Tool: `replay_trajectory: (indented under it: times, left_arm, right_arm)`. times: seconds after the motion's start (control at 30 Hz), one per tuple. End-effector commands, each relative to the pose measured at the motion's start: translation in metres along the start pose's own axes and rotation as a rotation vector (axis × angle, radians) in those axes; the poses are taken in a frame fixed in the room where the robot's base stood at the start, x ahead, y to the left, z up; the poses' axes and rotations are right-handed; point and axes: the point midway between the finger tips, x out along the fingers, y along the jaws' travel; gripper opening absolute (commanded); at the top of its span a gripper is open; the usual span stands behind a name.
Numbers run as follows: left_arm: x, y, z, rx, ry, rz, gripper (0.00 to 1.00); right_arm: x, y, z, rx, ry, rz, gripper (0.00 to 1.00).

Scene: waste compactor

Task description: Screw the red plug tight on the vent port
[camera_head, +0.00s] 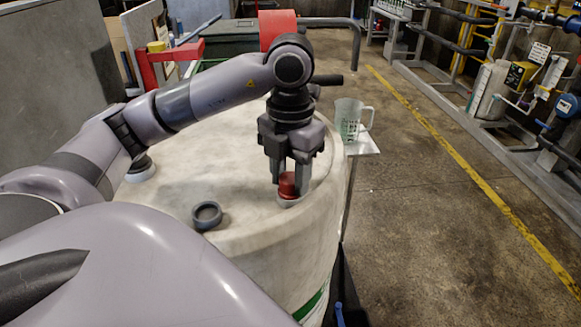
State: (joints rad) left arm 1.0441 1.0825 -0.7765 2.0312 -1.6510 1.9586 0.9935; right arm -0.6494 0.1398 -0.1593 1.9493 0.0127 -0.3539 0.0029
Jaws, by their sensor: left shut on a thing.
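The red plug (287,185) stands on the top of a large pale drum (232,160), near its right rim. The light ring of the vent port (287,200) shows just under the plug. My left gripper (288,180) points straight down with its fingers on both sides of the plug and is shut on it. The plug looks upright, and its lower edge meets the ring. I cannot tell how far the plug is threaded in. My right gripper is not in view.
A dark open ring (206,215) sits on the drum's front top, and a grey-white cap (140,165) at its left. A clear measuring jug (348,119) stands on a small side table (364,146) beyond the drum. The floor at right is clear up to the pipework.

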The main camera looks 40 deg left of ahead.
Motion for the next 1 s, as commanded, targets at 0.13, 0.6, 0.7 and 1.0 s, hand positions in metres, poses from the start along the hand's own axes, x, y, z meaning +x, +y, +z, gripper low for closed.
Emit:
replay_trajectory:
  times: [0.13, 0.6, 0.7, 1.0]
  left_arm:
    - [0.001, 0.0, 0.0, 0.053, 0.0, 0.0, 0.03]
    - [0.001, 0.0, 0.0, 0.452, 0.001, 0.0, 0.03]
    - [0.0, 0.0, 0.0, 0.454, 0.001, 0.0, 0.03]
    - [0.002, 0.0, 0.0, 0.544, 0.001, 0.0, 0.03]
  right_arm:
    - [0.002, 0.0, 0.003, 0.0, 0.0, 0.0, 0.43]
    - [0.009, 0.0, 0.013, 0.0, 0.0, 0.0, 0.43]
    - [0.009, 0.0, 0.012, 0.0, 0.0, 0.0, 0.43]
    - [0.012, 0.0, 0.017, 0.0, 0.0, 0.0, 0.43]
